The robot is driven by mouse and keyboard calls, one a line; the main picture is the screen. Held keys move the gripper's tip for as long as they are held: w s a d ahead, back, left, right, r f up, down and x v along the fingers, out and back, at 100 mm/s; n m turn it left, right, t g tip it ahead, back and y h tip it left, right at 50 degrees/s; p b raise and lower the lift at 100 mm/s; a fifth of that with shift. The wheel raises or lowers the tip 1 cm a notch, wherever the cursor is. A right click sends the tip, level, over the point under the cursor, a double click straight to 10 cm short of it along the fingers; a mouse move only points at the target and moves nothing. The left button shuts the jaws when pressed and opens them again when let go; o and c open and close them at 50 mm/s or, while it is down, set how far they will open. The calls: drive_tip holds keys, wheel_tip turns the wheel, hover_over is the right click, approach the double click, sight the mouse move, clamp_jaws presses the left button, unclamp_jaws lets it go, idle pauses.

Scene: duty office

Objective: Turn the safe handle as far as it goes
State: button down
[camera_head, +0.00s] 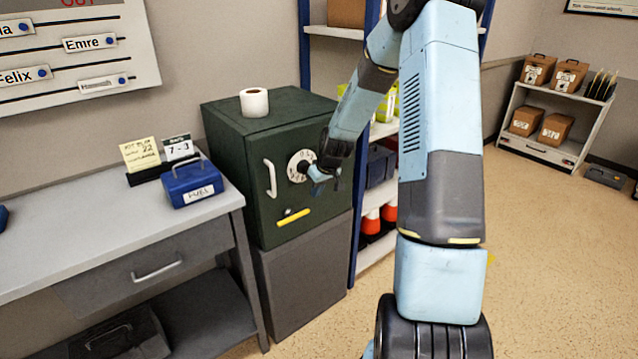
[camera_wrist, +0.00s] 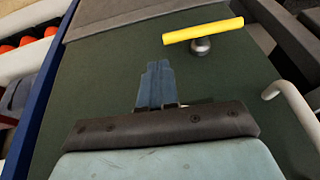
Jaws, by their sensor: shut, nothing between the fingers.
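The dark green safe (camera_head: 235,150) stands on a grey cabinet, its door facing me. The yellow bar handle (camera_head: 293,217) is low on the door, close to level, its right end a little higher. In the wrist view the yellow handle (camera_wrist: 203,30) sits on a round grey hub, beyond and right of the fingertips. A white numbered dial (camera_head: 299,163) is above the handle; a white pull (camera_head: 270,178) is to its left. My gripper (camera_head: 318,180) is in front of the door by the dial's lower right. My gripper (camera_wrist: 157,68) is shut and empty, apart from the yellow handle.
A white roll (camera_head: 254,102) stands on the safe. A desk (camera_head: 110,235) with a blue box (camera_head: 192,184) stands left of it. A shelf rack (camera_head: 380,195) with orange cones is close on the right. Open floor (camera_head: 540,240) lies farther right.

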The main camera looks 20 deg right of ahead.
sight(308, 209)
drive_tip(key=shift+s+x, duration=0.2)
drive_tip(key=shift+x, duration=1.35)
drive_tip(key=shift+s+x, duration=0.15)
drive_tip(key=shift+x, duration=1.4)
drive_tip(key=shift+a+f, duration=0.1)
drive_tip(key=shift+a, duration=0.2)
drive_tip(key=shift+d+f, duration=0.15)
drive_tip(key=shift+d, duration=0.15)
